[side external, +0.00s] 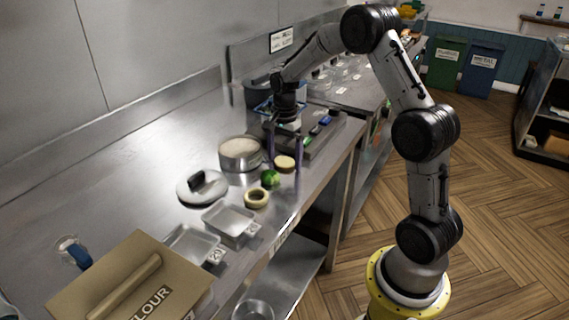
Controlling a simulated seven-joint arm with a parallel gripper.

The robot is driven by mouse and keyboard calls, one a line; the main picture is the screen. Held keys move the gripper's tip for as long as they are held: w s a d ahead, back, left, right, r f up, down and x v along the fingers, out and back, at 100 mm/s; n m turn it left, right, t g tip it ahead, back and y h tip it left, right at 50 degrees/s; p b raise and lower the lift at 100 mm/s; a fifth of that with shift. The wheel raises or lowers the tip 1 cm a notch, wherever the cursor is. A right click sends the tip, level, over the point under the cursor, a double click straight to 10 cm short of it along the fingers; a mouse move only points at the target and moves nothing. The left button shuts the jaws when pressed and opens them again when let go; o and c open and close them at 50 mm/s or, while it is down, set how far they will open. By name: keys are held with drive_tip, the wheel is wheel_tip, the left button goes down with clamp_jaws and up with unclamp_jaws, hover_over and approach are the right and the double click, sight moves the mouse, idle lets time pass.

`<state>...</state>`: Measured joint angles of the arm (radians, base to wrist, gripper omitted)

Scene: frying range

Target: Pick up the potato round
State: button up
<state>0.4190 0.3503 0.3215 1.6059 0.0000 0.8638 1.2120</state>
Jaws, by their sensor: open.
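The potato round (285,162) is a pale tan disc with a browner edge, lying on the steel counter near its front edge. My gripper (284,168) points down over it with its two purple-grey fingers apart. The potato round shows between the fingers in this view. I cannot tell from this one angle whether either finger touches it.
A green vegetable piece (270,179) and a pale ring (257,198) lie just in front of the potato round. A steel pot (240,153) stands to its left, with a lid (202,187) and square trays (231,222) nearby. A dark rack (322,137) is behind.

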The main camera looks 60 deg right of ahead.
drive_tip(key=c, duration=0.8)
drive_tip(key=shift+r, duration=0.1)
